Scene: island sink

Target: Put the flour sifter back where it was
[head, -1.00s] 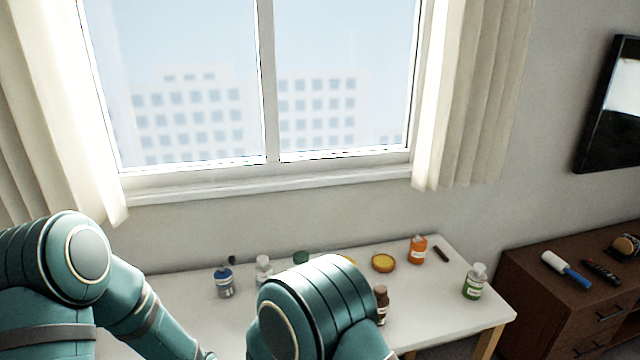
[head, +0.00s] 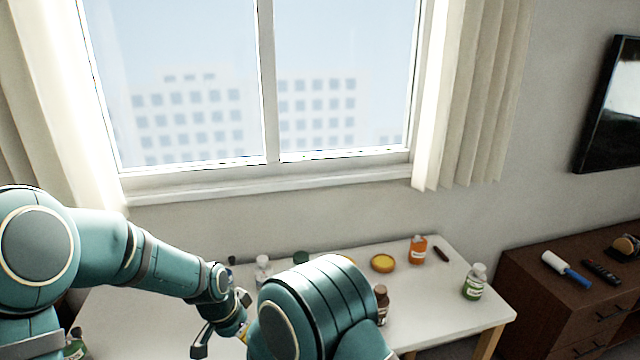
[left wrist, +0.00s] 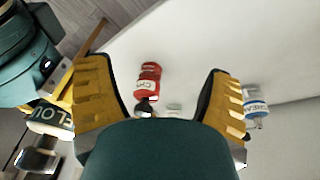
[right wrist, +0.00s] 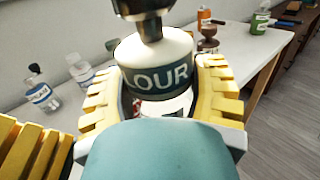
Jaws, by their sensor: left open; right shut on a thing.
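The flour sifter (right wrist: 160,65) is white with a dark band lettered "LOUR" and a dark, shiny top part. In the right wrist view my right gripper (right wrist: 162,85) is shut around it. It also shows at the left of the left wrist view (left wrist: 50,118), beside my left gripper. My left gripper (head: 222,325) is open; in the left wrist view (left wrist: 158,75) a red-labelled bottle (left wrist: 149,82) shows between its fingers, farther off on the table. In the head view my right arm hides the right gripper and the sifter.
The white table (head: 445,300) holds several bottles, among them an orange one (head: 417,250), a green-labelled one (head: 474,283) and a brown one (head: 381,303), plus a yellow round dish (head: 383,263). A brown cabinet (head: 540,300) stands at right. The table's right front is clear.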

